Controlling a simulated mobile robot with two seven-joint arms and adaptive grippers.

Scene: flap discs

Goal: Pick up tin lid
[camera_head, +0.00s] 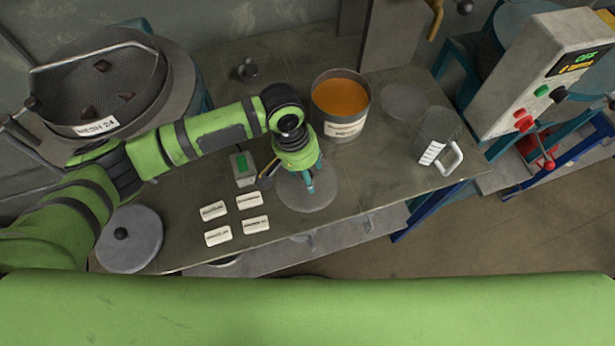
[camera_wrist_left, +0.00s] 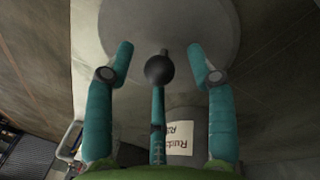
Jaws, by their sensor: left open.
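The tin lid (camera_head: 312,200) is a flat grey disc near the front edge of the table. It also shows in the left wrist view (camera_wrist_left: 185,30), with a dark round knob (camera_wrist_left: 159,69) on it. My left gripper (camera_head: 310,186) is right above the lid in the head view and hides its knob there. In the left wrist view its teal fingers (camera_wrist_left: 163,75) are spread apart, with the knob between them. I cannot tell whether they touch it. The open tin (camera_head: 340,97) with orange contents stands behind the lid. My right gripper is not in view.
A knobbed disc (camera_head: 128,245) lies at the left and a plain disc (camera_head: 403,102) behind right. Several white labels (camera_head: 249,199) and a small scale (camera_head: 243,168) are left of the lid. A clear jug (camera_head: 437,140) stands right; a sieve (camera_head: 97,85) is back left.

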